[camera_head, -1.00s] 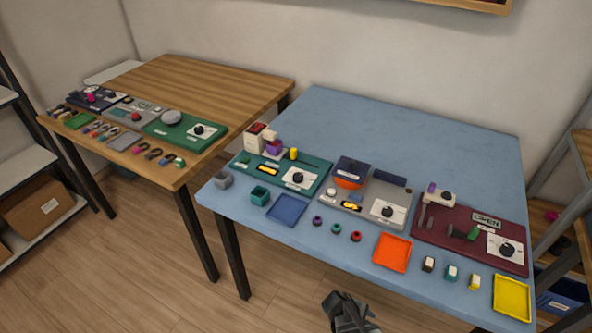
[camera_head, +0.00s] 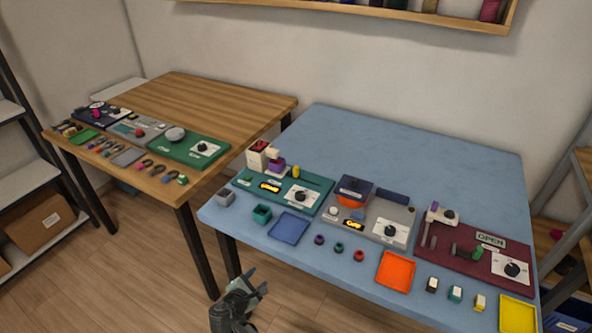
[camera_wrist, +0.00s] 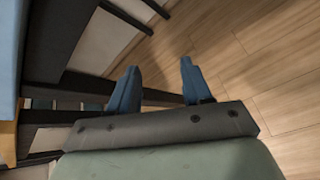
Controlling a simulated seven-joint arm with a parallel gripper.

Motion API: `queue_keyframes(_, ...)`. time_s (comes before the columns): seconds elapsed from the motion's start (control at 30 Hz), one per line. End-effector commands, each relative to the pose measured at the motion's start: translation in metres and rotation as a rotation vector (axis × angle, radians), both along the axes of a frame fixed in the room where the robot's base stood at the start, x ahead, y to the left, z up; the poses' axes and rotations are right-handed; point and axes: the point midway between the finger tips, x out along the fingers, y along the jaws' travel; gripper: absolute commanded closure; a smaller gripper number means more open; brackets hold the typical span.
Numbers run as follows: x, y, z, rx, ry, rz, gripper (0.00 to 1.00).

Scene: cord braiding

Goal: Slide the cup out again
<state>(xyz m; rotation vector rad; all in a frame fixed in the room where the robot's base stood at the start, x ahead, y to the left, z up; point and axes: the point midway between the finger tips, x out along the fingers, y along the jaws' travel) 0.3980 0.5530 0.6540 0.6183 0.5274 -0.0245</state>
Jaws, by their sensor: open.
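No single cup stands out clearly. On the teal board (camera_head: 318,184) of the blue table, a small purple block or cup (camera_head: 275,165) sits against the white and red device (camera_head: 257,156). I cannot tell which one is the task's cup. My gripper (camera_head: 257,282) is low in front of the table, over the floor and apart from all of these. In the wrist view my gripper (camera_wrist: 157,75) has its two blue fingers apart with nothing between them.
The blue table (camera_head: 400,150) also holds a grey board with a navy and orange device (camera_head: 355,191), a maroon board (camera_head: 455,252), and blue (camera_head: 289,227), orange (camera_head: 396,270) and yellow (camera_head: 517,314) trays. A wooden table (camera_head: 215,100) stands left. The blue table's back is clear.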

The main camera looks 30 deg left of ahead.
Motion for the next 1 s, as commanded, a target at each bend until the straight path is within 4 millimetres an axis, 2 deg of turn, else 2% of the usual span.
queue_keyframes(0.03, -0.004, 0.021, 0.012, 0.061, 0.009, 0.000, 0.51)
queue_keyframes(0.2, -0.011, 0.069, 0.050, 0.297, 0.086, -0.055, 0.51)
queue_keyframes(0.47, -0.017, 0.133, 0.115, 0.692, 0.261, -0.194, 0.51)
queue_keyframes(0.7, -0.020, 0.185, 0.184, 1.024, 0.444, -0.338, 0.51)
queue_keyframes(0.87, -0.008, 0.208, 0.226, 1.178, 0.544, -0.450, 0.51)
queue_keyframes(0.97, 0.010, 0.217, 0.249, 1.231, 0.587, -0.530, 0.51)
queue_keyframes(1.0, 0.023, 0.218, 0.257, 1.239, 0.598, -0.570, 0.51)
